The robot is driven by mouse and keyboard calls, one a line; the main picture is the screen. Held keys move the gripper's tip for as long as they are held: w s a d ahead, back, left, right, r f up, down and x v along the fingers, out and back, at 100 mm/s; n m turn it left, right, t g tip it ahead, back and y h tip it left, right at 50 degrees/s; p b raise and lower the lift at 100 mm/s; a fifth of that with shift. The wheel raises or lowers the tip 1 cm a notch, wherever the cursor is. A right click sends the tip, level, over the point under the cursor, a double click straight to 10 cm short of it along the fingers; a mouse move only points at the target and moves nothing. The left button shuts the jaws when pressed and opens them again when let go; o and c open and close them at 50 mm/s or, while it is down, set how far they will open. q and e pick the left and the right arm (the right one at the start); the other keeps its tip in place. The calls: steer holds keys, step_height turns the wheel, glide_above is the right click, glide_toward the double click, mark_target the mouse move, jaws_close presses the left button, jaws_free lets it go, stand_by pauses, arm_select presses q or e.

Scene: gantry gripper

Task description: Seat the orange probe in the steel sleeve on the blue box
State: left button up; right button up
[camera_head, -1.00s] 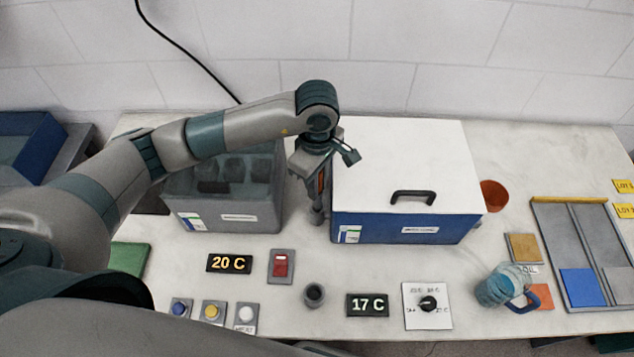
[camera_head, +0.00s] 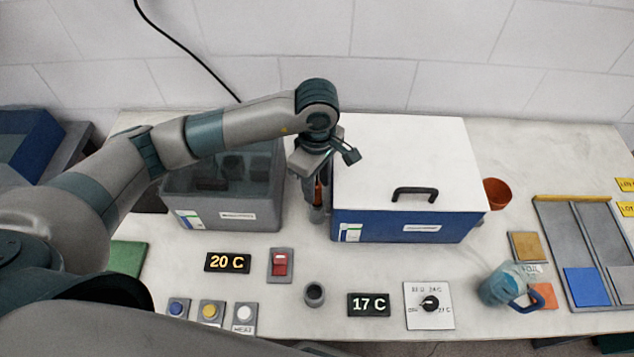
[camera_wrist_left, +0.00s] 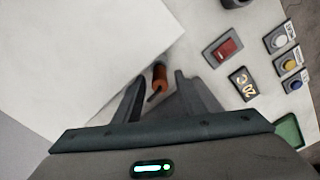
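The blue box (camera_head: 385,228) with a white lid stands at the middle of the bench. The orange probe (camera_head: 318,190) is upright close to the box's left side; its orange body also shows in the left wrist view (camera_wrist_left: 159,74). A grey cylindrical part (camera_head: 317,215), apparently the steel sleeve, is just below it; how deep the probe sits in it is hidden. My left gripper (camera_head: 321,200) points down over the probe. In the left wrist view its fingers (camera_wrist_left: 158,92) stand apart, one on each side of the probe, with gaps. My right gripper is not in view.
A grey tub (camera_head: 222,213) stands close to the left of my gripper. The lid has a black handle (camera_head: 414,192). A red switch (camera_head: 280,265), a small dark cup (camera_head: 314,294) and a dial (camera_head: 429,303) lie in front. A blue mug (camera_head: 503,285) stands at the right.

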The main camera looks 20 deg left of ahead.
arm_select(q)
steer(key=shift+r, duration=0.1)
steer(key=shift+r+p, duration=0.75)
steer(key=shift+p, duration=0.4)
steer(key=shift+w+r+b, duration=0.1)
steer(key=shift+r+b, duration=0.2)
steer(key=shift+b, duration=0.45)
step_height(320, 180, up, 11)
steer(key=b, duration=0.4)
steer(key=shift+f, duration=0.1)
